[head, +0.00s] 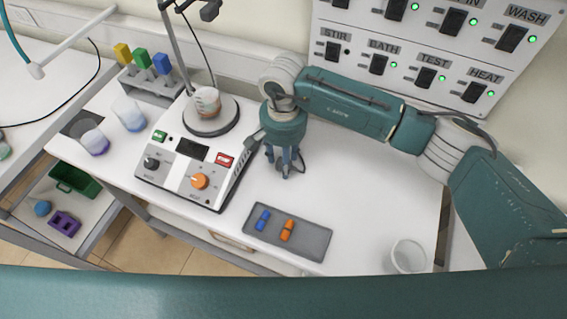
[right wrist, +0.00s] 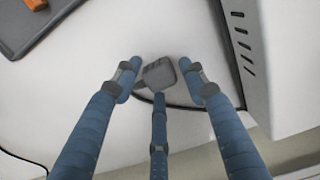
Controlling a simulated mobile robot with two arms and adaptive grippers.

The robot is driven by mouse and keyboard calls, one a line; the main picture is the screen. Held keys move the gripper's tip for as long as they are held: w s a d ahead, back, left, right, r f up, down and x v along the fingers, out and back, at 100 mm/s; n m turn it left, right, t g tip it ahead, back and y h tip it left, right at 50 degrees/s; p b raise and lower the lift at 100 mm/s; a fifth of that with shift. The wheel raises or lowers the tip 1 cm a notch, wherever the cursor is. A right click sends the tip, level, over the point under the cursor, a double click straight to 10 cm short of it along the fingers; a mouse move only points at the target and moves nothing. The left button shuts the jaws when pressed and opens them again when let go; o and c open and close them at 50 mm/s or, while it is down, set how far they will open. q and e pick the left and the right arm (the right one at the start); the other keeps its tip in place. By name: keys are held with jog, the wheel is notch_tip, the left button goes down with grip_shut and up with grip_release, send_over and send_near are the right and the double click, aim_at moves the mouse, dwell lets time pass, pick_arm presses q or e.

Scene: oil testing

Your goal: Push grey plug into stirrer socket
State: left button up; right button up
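A grey plug (right wrist: 160,74) lies on the white bench in the right wrist view, with a dark cable curving from it. My right gripper (right wrist: 159,88) is open above it. Two blue fingers stand to either side of the plug, apart from it, and the third overlaps its near edge; contact cannot be told. In the head view my right gripper (head: 285,168) points down beside the stirrer, and its fingers largely hide the plug. The white stirrer (head: 192,168) has an orange knob and carries a beaker. I cannot make out its socket. My left gripper is not in view.
A grey tray (head: 270,240) with a blue and an orange piece lies in front. A wall panel (head: 437,38) has labelled switches; the lamp by STIR is dark. The bench right of my right gripper is clear.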

jog(key=c, duration=0.6)
jog(key=shift+c, duration=0.2)
jog(key=shift+r, duration=0.5)
notch_tip(320, 180, up, 19)
jog(key=b, duration=0.6)
